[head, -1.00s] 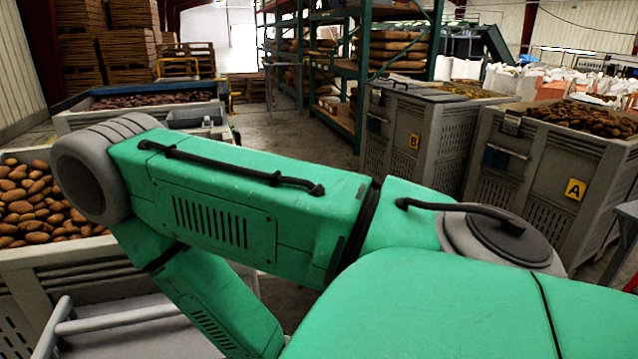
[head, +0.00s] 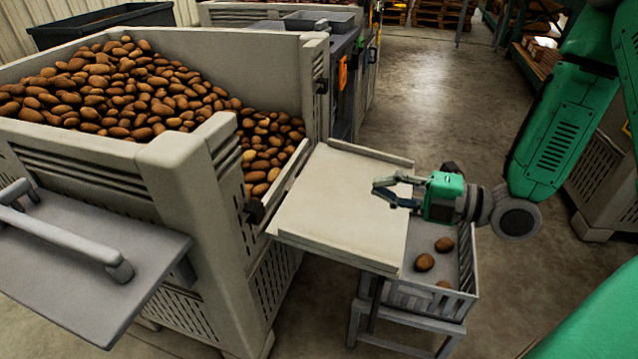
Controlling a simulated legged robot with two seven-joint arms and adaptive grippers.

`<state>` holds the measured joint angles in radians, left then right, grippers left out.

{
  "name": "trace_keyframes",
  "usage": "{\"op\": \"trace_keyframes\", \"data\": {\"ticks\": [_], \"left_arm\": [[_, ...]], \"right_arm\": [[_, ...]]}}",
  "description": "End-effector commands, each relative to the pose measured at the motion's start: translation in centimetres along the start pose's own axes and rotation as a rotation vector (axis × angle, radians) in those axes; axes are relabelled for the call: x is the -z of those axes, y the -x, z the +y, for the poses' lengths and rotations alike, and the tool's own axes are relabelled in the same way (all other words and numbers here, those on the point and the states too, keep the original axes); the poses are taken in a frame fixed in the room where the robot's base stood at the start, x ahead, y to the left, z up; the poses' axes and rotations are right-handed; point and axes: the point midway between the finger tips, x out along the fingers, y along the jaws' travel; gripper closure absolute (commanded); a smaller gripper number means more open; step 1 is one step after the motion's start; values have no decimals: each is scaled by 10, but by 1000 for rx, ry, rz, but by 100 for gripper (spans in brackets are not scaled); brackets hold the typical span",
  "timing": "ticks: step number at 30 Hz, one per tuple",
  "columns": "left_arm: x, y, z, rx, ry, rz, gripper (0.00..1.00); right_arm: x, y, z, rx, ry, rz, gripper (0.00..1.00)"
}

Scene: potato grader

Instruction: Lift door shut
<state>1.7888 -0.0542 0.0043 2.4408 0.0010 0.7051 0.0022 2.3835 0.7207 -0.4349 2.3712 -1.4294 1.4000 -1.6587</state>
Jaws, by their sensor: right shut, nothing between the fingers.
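The door (head: 335,205) is a pale flat panel with raised side edges. It is open, folded outward from an opening in the side of a grey potato bin (head: 180,165), and sticks out to the right, nearly level or slightly sloped. My right gripper (head: 379,189) comes in from the right with its fingers over the door's outer right part. It is shut and empty; I cannot tell whether it touches the panel. My left gripper is not in view.
Brown potatoes (head: 130,90) fill the bin up to the opening. A slatted grey crate (head: 425,300) on a stand holds a few potatoes below the door's outer edge. A grey shelf with a handle (head: 75,250) is at the lower left. Open concrete floor (head: 425,90) lies behind.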

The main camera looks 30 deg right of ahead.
Motion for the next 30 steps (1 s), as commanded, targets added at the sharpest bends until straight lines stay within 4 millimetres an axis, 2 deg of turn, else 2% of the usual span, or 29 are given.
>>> {"op": "trace_keyframes", "data": {"ticks": [1,4,8,11,24,30], "left_arm": [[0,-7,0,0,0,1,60],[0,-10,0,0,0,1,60],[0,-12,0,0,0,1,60],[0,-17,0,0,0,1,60],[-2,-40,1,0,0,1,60],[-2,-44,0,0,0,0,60]], "right_arm": [[0,6,2,-48,58,18,100],[2,12,8,-104,134,46,100],[1,7,10,-123,155,57,100],[0,-8,10,-124,151,58,100],[7,-97,20,-119,151,58,100],[7,-116,23,-119,148,56,100]]}}
